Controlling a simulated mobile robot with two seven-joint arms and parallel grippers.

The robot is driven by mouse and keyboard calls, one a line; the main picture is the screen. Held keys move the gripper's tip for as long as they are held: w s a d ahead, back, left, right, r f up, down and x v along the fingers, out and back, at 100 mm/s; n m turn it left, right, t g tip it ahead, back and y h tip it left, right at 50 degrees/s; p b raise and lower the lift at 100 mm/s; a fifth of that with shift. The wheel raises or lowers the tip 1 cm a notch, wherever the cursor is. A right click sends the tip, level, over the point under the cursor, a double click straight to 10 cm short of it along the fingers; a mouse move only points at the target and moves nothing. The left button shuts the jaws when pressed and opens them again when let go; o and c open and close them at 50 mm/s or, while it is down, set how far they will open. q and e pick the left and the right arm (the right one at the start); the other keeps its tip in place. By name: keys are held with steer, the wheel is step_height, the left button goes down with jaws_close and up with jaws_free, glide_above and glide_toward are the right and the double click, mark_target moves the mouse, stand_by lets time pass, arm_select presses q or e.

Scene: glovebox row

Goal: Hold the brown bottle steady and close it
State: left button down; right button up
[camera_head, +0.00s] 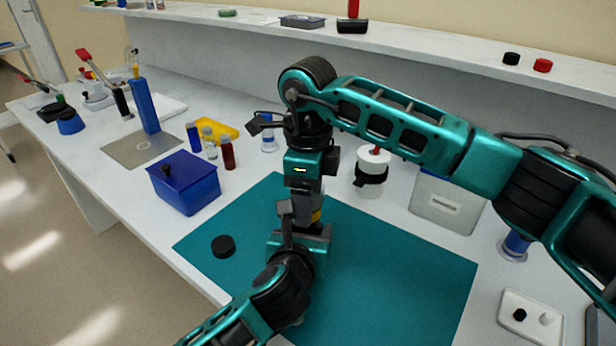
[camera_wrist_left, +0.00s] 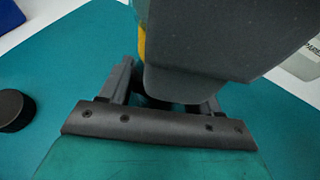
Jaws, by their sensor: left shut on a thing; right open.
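The brown bottle is almost wholly hidden by my grippers; only a dark patch shows between the left fingers. My left gripper (camera_head: 300,238) is low over the teal mat (camera_head: 400,270), and in the left wrist view (camera_wrist_left: 165,92) its fingers are shut on the bottle. My right gripper (camera_head: 303,208) points down directly above it and is open; I cannot tell whether it touches the bottle. A yellow patch shows beside its fingers. A black round cap (camera_head: 223,245) lies flat on the mat to the left, and also shows in the left wrist view (camera_wrist_left: 14,109).
A blue box (camera_head: 186,190), small vials (camera_head: 228,155) and a yellow tray (camera_head: 226,130) stand left of the mat. A white jar (camera_head: 371,172) and a grey-white box (camera_head: 446,207) stand behind. A small tray (camera_head: 530,318) is at right. The mat's right part is clear.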

steer(key=shift+f, duration=0.45)
steer(key=c, duration=0.9)
steer(key=m, duration=0.5)
steer(key=o, duration=1.2)
